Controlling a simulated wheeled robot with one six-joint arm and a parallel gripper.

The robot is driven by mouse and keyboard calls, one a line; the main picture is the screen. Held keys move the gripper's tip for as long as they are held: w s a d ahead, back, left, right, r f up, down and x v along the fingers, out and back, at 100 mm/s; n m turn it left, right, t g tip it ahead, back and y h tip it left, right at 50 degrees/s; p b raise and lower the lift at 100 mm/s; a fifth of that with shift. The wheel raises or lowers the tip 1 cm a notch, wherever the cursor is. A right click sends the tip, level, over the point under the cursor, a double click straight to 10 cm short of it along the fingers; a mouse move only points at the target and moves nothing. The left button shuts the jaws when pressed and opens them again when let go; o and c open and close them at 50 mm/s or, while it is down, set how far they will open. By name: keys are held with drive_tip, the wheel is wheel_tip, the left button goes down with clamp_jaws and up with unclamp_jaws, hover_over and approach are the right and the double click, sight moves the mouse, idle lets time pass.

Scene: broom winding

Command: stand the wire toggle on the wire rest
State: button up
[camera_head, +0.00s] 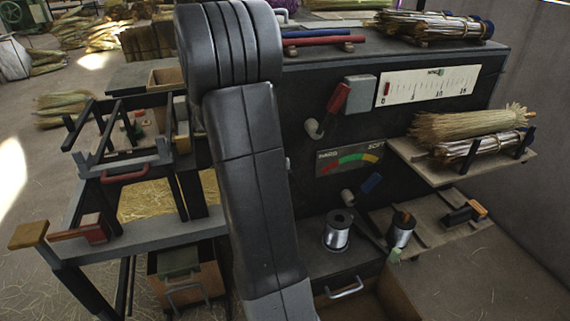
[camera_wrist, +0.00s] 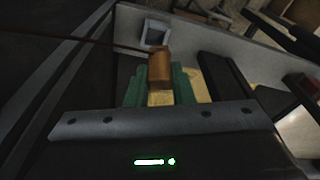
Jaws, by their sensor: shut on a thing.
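In the wrist view my gripper (camera_wrist: 160,88) is shut, its green pads on either side of a brown wooden block, which looks like the wire toggle (camera_wrist: 160,68). A thin reddish-brown wire (camera_wrist: 70,37) runs from the toggle to the left edge. A small light grey square piece with a dark hollow (camera_wrist: 155,31) lies just beyond the toggle, apart from it in the picture; I cannot tell whether it is the wire rest. In the head view my arm fills the middle, and my gripper and the held toggle are not visible.
In the head view a silvery wire spool (camera_head: 338,232) stands on the low shelf, with another (camera_head: 400,232) to its right. A broom bundle (camera_head: 470,125) lies on the right shelf (camera_head: 450,172). A grey bench (camera_head: 150,240) with red clamp parts is at left.

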drive_tip(key=shift+r+p, duration=0.4)
drive_tip(key=shift+p, duration=2.65)
drive_tip(key=shift+f+p, duration=0.35)
drive_tip(key=shift+p, duration=0.6)
drive_tip(key=shift+w+a+f+b, duration=0.15)
drive_tip(key=shift+w+f+b, duration=0.3)
drive_tip(key=shift+f+b, duration=0.8)
drive_tip(key=shift+w+a+f+b, duration=0.2)
drive_tip(key=shift+w+f+b, duration=0.4)
drive_tip(key=shift+f, duration=1.25)
drive_tip(key=shift+w+a+f+b, duration=0.15)
drive_tip(key=shift+w+f+b, duration=0.2)
drive_tip(key=shift+f+b, duration=0.95)
drive_tip(key=shift+f, duration=0.4)
drive_tip(key=shift+f+b, duration=0.85)
drive_tip(key=shift+f, duration=0.25)
